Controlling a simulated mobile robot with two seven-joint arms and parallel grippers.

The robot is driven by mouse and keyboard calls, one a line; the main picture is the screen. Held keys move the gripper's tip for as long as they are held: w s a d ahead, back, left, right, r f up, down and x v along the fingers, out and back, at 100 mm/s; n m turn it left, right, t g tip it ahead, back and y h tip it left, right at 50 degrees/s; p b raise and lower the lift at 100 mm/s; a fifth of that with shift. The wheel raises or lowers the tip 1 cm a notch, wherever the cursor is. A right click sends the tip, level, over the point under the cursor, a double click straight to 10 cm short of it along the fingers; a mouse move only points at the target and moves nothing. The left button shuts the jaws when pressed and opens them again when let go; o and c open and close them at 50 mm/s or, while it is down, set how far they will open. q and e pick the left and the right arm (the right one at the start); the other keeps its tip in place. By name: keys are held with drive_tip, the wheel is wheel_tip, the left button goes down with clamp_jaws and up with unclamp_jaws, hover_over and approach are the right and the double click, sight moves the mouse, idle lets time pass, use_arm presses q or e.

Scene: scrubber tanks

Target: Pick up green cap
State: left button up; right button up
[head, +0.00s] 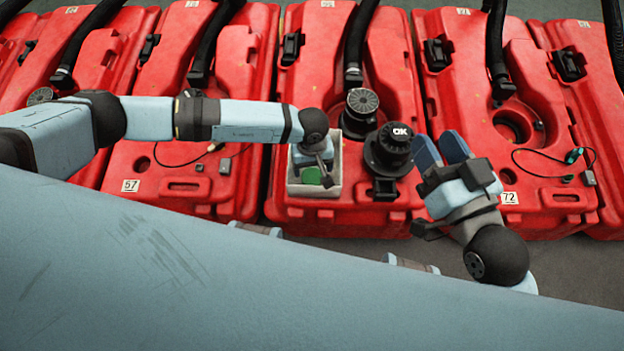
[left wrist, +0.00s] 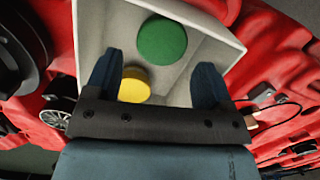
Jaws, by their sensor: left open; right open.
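The green cap (head: 311,176) lies in a white bin (head: 332,190) on the middle red tank. In the left wrist view the round green cap (left wrist: 162,41) sits in the bin (left wrist: 225,40), just beyond my fingertips. A yellow cap (left wrist: 134,85) is beside it, partly hidden by my gripper. My left gripper (head: 322,168) is over the bin, open and empty; its spread fingers also show in the left wrist view (left wrist: 160,72). My right gripper (head: 441,149) is open and empty, right of the bin.
A black fitting marked OK (head: 390,150) stands on the middle tank, between the bin and my right gripper. A black ribbed cap (head: 361,103) is behind the bin. Red tanks with black hoses (head: 355,50) line the row. The right tank has an open hole (head: 512,127) and a loose cable.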

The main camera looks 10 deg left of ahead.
sight(312, 176)
use_arm(q)
drive_tip(key=f+b, duration=0.2)
drive_tip(key=f, duration=0.3)
drive_tip(key=shift+s+f+b, duration=0.25)
drive_tip(key=shift+s+b, duration=0.05)
drive_tip(key=shift+b, duration=0.1)
use_arm(e)
drive_tip(key=f, duration=0.1)
drive_tip(key=f+n, duration=0.1)
drive_tip(key=shift+w+d+f+g, duration=0.1)
drive_tip(key=shift+w+f+g, duration=0.1)
drive_tip(key=shift+f+g, duration=0.1)
use_arm(q)
drive_tip(key=shift+c, duration=0.4)
drive_tip(key=c, duration=0.6)
